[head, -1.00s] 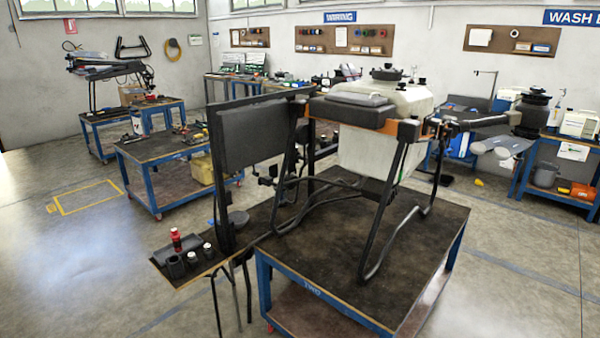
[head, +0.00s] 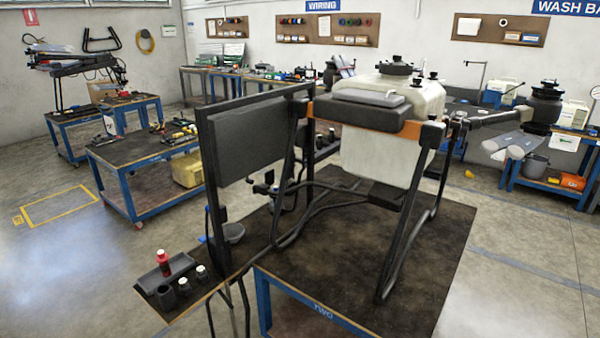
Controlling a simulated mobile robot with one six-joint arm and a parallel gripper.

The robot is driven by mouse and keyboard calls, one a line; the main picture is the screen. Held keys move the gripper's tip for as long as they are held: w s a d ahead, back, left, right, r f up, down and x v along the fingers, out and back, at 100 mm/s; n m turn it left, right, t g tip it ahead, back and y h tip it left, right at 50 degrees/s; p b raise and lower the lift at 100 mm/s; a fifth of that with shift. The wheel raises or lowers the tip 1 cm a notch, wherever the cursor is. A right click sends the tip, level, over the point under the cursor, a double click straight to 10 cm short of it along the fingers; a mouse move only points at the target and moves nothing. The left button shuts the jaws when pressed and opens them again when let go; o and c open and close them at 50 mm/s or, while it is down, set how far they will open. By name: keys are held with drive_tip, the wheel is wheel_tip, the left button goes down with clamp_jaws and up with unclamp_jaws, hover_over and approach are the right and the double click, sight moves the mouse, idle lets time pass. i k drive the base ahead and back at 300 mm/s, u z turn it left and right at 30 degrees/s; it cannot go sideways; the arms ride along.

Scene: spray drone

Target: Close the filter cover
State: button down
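The spray drone stands on a blue-framed workbench (head: 420,270) in the head view. It has a whitish tank (head: 380,155), a black round lid (head: 396,68) on top, an orange-and-black frame and dark landing legs (head: 408,240). A small bluish-grey cup-like part (head: 232,232) shows low behind the dark upright frame; I cannot tell whether it belongs to the filter. I cannot pick out the filter cover for certain or tell how far it stands open. My gripper is not in view.
A dark panel (head: 248,138) in an upright black frame stands left of the drone. A narrow side shelf (head: 185,307) holds a tray (head: 180,262), a red bottle (head: 163,262) and small white-capped containers. Open floor (head: 60,270) lies to the left; other benches stand behind.

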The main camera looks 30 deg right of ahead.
sight(290, 182)
drive_tip(key=z, duration=0.05)
drive_tip(key=i, duration=1.1)
drive_tip(key=u, duration=0.35)
